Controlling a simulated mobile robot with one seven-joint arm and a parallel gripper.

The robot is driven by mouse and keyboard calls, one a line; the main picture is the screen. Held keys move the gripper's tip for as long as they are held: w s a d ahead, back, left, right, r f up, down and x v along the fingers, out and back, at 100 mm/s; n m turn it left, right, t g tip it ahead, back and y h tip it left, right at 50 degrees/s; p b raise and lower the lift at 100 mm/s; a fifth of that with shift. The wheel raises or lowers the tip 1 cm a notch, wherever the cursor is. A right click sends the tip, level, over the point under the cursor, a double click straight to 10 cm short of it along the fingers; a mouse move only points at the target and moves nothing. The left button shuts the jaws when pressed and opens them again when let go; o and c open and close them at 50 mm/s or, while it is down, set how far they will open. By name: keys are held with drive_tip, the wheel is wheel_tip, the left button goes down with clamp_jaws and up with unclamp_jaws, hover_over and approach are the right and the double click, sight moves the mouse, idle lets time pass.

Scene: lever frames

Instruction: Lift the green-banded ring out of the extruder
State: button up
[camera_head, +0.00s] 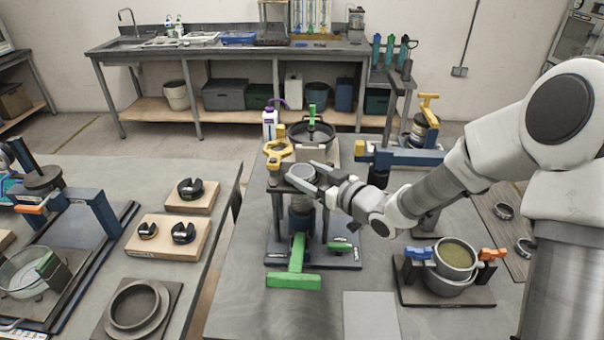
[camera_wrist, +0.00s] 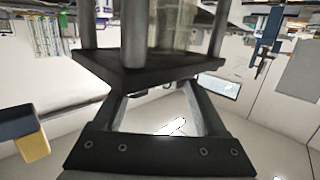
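The extruder (camera_head: 302,203) stands on a dark base on the middle table, with a green T-shaped handle (camera_head: 293,279) at its front. A round grey collar (camera_head: 302,172) shows at its top. I see no green band on it, so I cannot tell whether it is the green-banded ring. My gripper (camera_head: 304,176) reaches in from the right at the collar's height, fingers apart. In the wrist view my gripper (camera_wrist: 155,92) has its fingers spread near a dark plate with posts (camera_wrist: 145,72). Contact with the collar cannot be told.
A yellow clamp-like part (camera_head: 277,151) stands close behind the extruder. A pot with blue and orange clamps (camera_head: 453,262) stands on the right. A wooden block with dark rings (camera_head: 166,237) lies on the left table. The front middle tabletop is mostly clear.

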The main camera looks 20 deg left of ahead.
drive_tip(key=c, duration=0.7)
drive_tip(key=shift+c, duration=0.2)
drive_tip(key=shift+r, duration=0.1)
